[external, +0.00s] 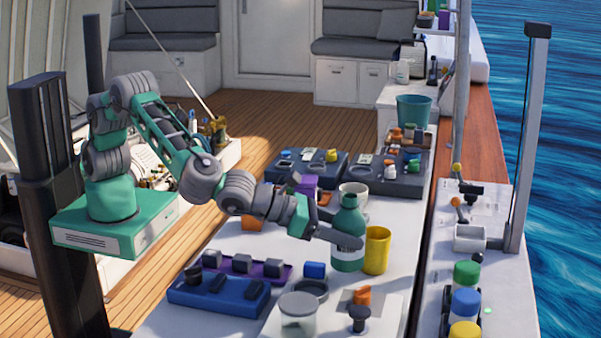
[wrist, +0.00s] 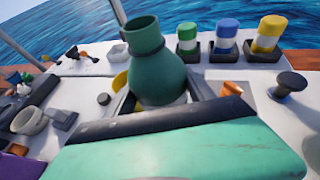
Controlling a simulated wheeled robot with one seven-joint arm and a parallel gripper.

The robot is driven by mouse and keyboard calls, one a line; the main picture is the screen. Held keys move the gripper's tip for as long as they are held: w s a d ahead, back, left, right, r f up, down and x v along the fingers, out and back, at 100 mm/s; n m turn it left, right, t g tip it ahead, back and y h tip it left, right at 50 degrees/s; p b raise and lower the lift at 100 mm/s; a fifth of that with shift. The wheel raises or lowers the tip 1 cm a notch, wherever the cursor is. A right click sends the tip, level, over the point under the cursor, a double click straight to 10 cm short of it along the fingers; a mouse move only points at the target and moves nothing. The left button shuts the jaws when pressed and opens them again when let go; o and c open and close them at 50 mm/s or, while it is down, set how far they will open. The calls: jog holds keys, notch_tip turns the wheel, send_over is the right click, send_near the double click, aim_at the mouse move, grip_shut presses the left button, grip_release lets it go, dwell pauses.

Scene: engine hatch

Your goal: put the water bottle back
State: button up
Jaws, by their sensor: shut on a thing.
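The water bottle is a green bottle with a pale label (external: 348,230), upright over the white table in the external view. In the wrist view, its green neck and shoulder (wrist: 155,65) rise beyond my gripper's body. My gripper (external: 335,237) reaches it from the left and is shut on its middle. One dark finger shows across the label; the other is hidden. I cannot tell whether the bottle's base touches the table.
A yellow cup (external: 376,250) stands close at the bottle's right. Several capped bottles (external: 466,303) stand on the right ledge.

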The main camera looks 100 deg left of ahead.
jog(key=shift+m+h, duration=0.3)
jog(key=shift+h, duration=0.1)
jog(key=d+r, duration=0.2)
jog(key=d, duration=0.1)
jog(key=s+d, duration=0.1)
jog(key=shift+d+r+b, duration=0.15)
jog(key=shift+r+b, duration=0.15)
jog(key=shift+r, duration=0.1)
notch_tip(320, 180, up, 14)
jog(key=m+h+b, duration=0.2)
send_over(340, 229)
jog(key=s+d, duration=0.7)
jog(key=d, duration=0.1)
jog(key=s+a+r+n+y, duration=0.1)
jog(key=s+a+n+y, duration=0.1)
jog(key=s+a, duration=0.7)
jog(key=s+a+f+n+g+y, duration=0.25)
jog(key=s+a+f, duration=0.35)
jog(key=a, duration=0.4)
jog(key=s+a+f+n+g+y, duration=0.1)
jog(key=s+a+f+n+y, duration=0.3)
jog(key=s+a, duration=0.45)
jog(key=w+f, duration=0.4)
jog(key=w+f+b, duration=0.1)
jog(key=w+f, duration=0.4)
jog(key=w+a+f+b, duration=0.1)
jog(key=w+f, duration=0.3)
jog(key=w, duration=0.1)
jog(key=shift+w+f, duration=0.15)
jog(key=shift+f, duration=0.05)
